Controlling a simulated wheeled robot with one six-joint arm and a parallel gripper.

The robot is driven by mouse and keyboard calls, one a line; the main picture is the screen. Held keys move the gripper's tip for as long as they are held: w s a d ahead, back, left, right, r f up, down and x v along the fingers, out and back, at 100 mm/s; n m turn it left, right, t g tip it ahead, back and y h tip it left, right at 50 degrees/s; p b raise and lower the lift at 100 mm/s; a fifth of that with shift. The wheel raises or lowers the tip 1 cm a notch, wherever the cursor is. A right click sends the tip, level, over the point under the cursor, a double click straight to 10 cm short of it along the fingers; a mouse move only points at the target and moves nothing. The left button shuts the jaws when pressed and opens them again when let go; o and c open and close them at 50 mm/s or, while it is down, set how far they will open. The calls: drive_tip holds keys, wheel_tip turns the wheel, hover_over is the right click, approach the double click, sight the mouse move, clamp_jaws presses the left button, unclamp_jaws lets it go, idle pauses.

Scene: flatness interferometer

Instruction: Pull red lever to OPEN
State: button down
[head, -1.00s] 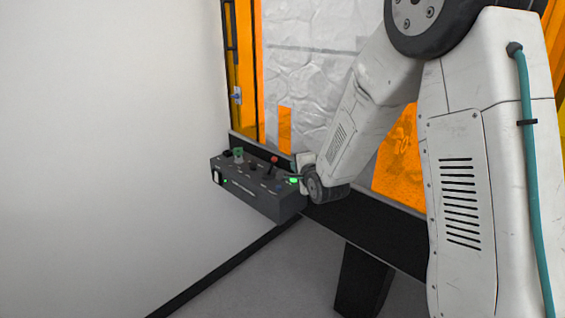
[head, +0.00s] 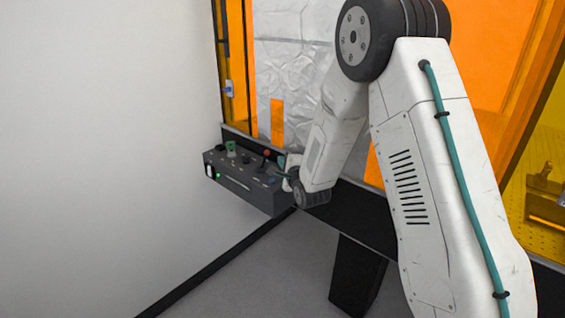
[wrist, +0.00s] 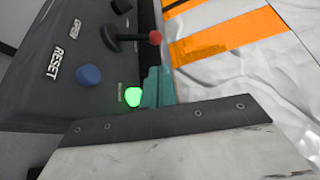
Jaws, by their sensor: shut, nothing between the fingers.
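The red lever (head: 266,153) stands on the top of a dark grey control box against the orange-framed window. In the wrist view its red ball knob (wrist: 155,37) sits on a black stem, with the word OPEN printed on the panel beside it. My gripper shows in the wrist view as teal fingers (wrist: 158,84), shut and empty. Its tips are close to the red knob, with a small visible gap. In the head view my gripper (head: 282,161) is just right of the lever and partly hidden by my wrist.
The control box (head: 235,182) also carries a blue button (wrist: 88,74) near the word RESET, a lit green button (wrist: 133,96) beside my fingers, and a green switch (head: 231,147). A white wall (head: 95,140) lies to the left. A black ledge (head: 355,208) runs right of the box.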

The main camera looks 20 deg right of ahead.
sight(264, 160)
drive_tip(key=w, duration=0.7)
drive_tip(key=shift+w+a+f, duration=0.15)
drive_tip(key=shift+f, duration=0.25)
